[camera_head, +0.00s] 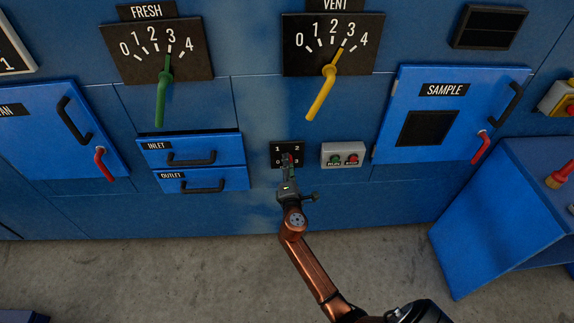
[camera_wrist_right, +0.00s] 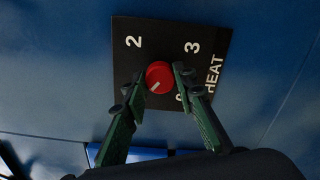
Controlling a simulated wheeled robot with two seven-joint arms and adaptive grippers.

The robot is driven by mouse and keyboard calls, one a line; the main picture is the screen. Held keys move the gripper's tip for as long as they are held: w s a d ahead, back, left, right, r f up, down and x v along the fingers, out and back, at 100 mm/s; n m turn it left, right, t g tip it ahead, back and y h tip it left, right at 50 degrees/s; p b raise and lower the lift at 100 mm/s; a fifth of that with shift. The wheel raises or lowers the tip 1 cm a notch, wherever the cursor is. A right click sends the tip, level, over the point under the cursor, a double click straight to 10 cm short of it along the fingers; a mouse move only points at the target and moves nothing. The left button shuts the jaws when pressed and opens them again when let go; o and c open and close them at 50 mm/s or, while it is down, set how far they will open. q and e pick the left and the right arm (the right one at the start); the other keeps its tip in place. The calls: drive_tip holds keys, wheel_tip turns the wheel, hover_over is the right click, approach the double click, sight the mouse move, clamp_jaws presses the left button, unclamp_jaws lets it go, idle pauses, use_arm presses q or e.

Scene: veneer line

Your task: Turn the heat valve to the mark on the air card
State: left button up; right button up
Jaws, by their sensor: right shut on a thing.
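The heat valve is a red round knob (camera_wrist_right: 159,75) on a black plate (camera_wrist_right: 212,45) marked HEAT. In the head view the plate (camera_head: 278,149) sits low on the blue wall, its knob mostly hidden by my gripper. My right gripper (camera_head: 288,167) is shut on the knob, one finger on each side in the wrist view (camera_wrist_right: 159,84). The knob's white line points to the lower left there, toward the corner hidden by a finger; the head view shows 1 in that corner. My left gripper is not in view.
A grey box with green and red buttons (camera_head: 343,146) is just right of the plate. Blue INLET and OUTLET drawers (camera_head: 222,184) are to its left. FRESH (camera_head: 113,64) and VENT (camera_head: 376,28) dials with levers are above. A blue cabinet (camera_head: 462,225) juts out at right.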

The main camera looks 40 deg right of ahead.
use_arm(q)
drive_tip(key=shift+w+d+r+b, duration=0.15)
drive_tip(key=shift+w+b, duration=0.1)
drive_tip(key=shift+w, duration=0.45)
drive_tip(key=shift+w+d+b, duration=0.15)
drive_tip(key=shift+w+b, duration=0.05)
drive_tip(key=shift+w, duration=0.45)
use_arm(e)
drive_tip(key=shift+s+d+f+m, duration=0.1)
drive_tip(key=shift+f+m, duration=0.1)
drive_tip(key=shift+m, duration=0.8)
drive_tip(key=o, duration=0.9)
drive_tip(key=shift+c, duration=0.2)
drive_tip(key=o, duration=0.3)
drive_tip(key=shift+r, duration=0.15)
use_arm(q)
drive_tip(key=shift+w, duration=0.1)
use_arm(e)
drive_tip(key=v, duration=1.2)
